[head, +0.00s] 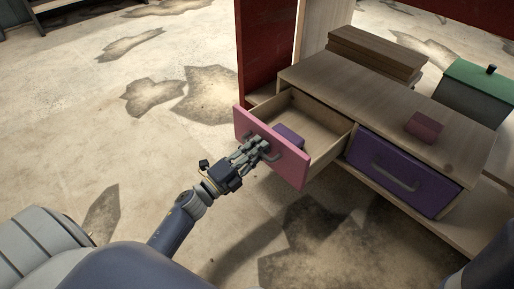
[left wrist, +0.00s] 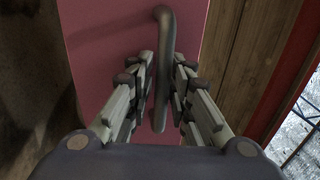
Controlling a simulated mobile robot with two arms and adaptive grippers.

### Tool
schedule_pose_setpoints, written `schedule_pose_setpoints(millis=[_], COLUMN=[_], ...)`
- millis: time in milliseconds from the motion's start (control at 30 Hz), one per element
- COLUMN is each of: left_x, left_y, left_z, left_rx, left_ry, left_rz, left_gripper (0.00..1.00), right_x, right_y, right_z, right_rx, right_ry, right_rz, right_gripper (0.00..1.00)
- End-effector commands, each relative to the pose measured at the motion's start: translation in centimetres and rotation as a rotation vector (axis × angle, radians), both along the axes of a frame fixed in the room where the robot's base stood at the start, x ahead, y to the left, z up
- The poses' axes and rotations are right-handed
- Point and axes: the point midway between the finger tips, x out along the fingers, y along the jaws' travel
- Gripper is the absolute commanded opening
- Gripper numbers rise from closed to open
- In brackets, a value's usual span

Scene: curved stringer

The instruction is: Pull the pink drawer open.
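The pink drawer (head: 294,161) stands pulled well out of the wooden cabinet, its inside showing. Its curved grey handle (left wrist: 163,75) runs upright between my left gripper's fingers in the left wrist view. My left gripper (head: 262,148) is at the handle in the head view, with its fingertips close to the pink front. The fingers stand on either side of the handle, with a narrow gap visible on its left side, so they look partly open. A purple block (head: 288,134) lies inside the drawer. My right gripper is not in view.
A shut purple drawer (head: 402,172) sits to the right in the wooden cabinet (head: 370,100). A green-lidded box (head: 478,85) stands behind at the right. The floor at left is clear.

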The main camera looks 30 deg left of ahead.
Motion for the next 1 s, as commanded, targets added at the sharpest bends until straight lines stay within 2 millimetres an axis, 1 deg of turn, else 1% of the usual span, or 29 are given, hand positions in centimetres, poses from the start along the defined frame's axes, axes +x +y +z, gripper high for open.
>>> schedule_pose_setpoints(millis=[167,267,367,600,733,833,1000], left_x=[-0.1,-0.7,-2.1,-6.8,-9.0,-10.2,-11.1], left_y=[0.0,0.3,0.7,2.5,3.3,3.7,4.0], left_z=[0.1,-0.1,-0.5,-1.5,-1.9,-2.2,-2.3], left_rx=[-0.001,-0.001,-0.002,-0.001,0.000,-0.002,0.000], left_ry=[-0.002,0.000,0.003,0.005,0.002,0.002,-0.001], left_rz=[0.000,0.000,0.000,0.002,0.001,0.001,0.000], left_gripper=[0.18,0.18,0.18,0.18,0.18,0.18,0.18], right_x=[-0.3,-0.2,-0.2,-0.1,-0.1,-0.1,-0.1], right_y=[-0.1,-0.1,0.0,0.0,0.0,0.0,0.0], right_z=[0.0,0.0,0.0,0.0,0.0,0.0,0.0], right_rx=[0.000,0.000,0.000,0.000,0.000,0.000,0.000], right_ry=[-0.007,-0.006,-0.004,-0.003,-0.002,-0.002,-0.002], right_rz=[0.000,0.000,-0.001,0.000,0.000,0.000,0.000], right_gripper=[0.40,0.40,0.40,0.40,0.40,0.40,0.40])
